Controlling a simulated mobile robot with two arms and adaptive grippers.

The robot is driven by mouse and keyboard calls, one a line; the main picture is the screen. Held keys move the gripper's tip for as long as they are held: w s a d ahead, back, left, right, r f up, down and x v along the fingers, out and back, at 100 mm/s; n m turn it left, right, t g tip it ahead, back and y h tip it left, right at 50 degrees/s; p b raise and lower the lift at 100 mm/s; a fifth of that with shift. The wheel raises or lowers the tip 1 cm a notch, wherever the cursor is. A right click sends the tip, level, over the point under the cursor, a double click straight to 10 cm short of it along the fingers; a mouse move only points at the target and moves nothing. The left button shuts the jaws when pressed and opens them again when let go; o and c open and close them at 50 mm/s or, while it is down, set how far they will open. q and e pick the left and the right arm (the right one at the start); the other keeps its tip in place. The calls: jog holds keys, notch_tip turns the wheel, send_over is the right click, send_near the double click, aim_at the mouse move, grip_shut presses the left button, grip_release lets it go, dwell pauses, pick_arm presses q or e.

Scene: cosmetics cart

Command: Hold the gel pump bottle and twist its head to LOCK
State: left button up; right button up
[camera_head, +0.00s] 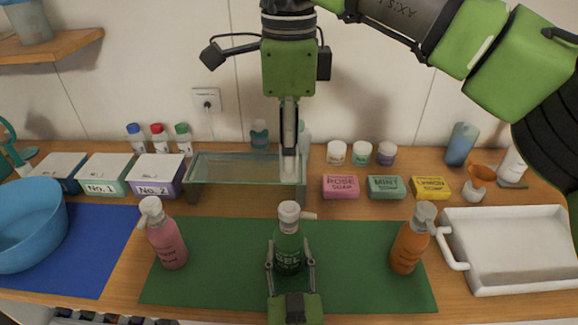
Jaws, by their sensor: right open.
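The gel pump bottle (288,248) is green with a white pump head (289,211). It stands upright in the middle of the green mat (348,275), and its nozzle points right. My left gripper (290,256) comes in from the front edge, with one finger against each side of the bottle's body. My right gripper (290,160) hangs pointing down, above and behind the pump head and apart from it. It is open and empty; its fingers are seen nearly edge-on, so the gap hardly shows.
A pink pump bottle (166,238) stands left on the mat, an orange one (407,247) right. A glass box (240,168) sits behind. Soap boxes (386,187) and a white tray (515,248) are at right, a blue bowl (28,225) at left.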

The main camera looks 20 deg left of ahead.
dwell(0.3)
pick_arm(q)
jog(key=o, duration=1.4)
